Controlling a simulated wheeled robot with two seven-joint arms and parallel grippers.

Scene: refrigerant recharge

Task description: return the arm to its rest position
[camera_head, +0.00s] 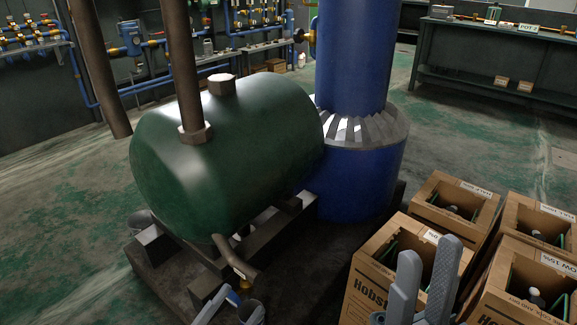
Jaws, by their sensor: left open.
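My left gripper (239,300) is at the bottom edge, left of centre, in front of the green tank's stand. No object is seen held in either gripper.
A green tank (228,150) on a dark stand (150,240) and a blue column (355,55) fill the middle. Several open boxes, including one at the back (460,200), stand at right. A dark bench (480,85) stands behind. Green floor (60,250) is clear at left.

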